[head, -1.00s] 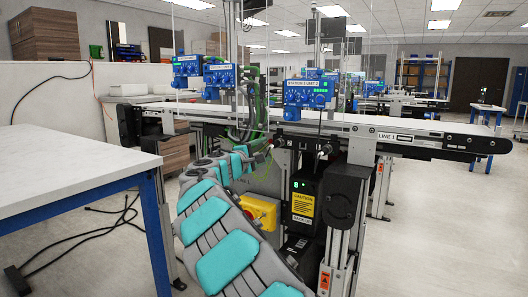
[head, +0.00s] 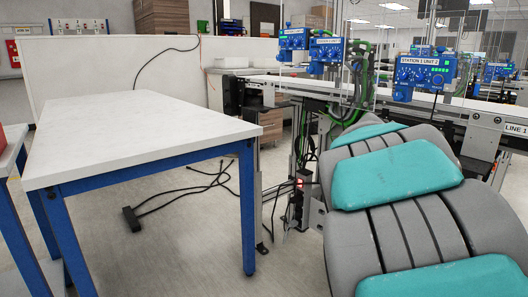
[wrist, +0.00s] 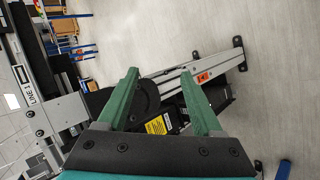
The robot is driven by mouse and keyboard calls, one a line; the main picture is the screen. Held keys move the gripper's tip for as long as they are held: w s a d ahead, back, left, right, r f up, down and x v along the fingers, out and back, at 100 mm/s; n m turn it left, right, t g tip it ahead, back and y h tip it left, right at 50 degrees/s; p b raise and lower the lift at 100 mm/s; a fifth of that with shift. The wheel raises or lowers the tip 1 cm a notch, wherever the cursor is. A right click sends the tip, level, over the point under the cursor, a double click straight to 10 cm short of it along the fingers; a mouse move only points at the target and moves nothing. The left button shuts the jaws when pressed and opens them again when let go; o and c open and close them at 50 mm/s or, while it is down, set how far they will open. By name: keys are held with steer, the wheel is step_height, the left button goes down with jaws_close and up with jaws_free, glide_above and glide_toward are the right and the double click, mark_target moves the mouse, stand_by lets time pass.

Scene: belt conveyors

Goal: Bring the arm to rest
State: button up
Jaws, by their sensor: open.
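My gripper (wrist: 163,95) shows in the wrist view with two green fingers spread apart and nothing between them. Beyond the fingers are the conveyor's grey legs and a dark box with a yellow caution label (wrist: 158,124). In the head view my grey and teal arm fills the lower right, in front of the conveyor. My gripper itself is out of sight in the head view.
A white table with blue legs (head: 140,128) stands at the left, its top bare. The Line 1 conveyor (head: 478,113) runs behind my arm, with blue station units (head: 424,74) above it. Black cables (head: 190,190) lie on the floor between table and conveyor.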

steer(key=s+a+f+g+y, duration=0.1)
steer(key=s+a+f+y, duration=0.2)
steer(key=s+a+f, duration=0.2)
steer(key=s+a+f+g+y, duration=0.1)
steer(key=s+a+f+y, duration=0.2)
steer(key=s+a+f, duration=0.3)
steer(key=s+a+f+g+y, duration=0.1)
steer(key=s+a+f+y, duration=0.2)
steer(key=s+a, duration=0.9)
steer(key=s+f, duration=0.3)
steer(key=s, duration=0.1)
steer(key=shift+s+m+g+y, duration=0.25)
steer(key=shift+m+g+y, duration=0.05)
steer(key=shift+m+y, duration=0.1)
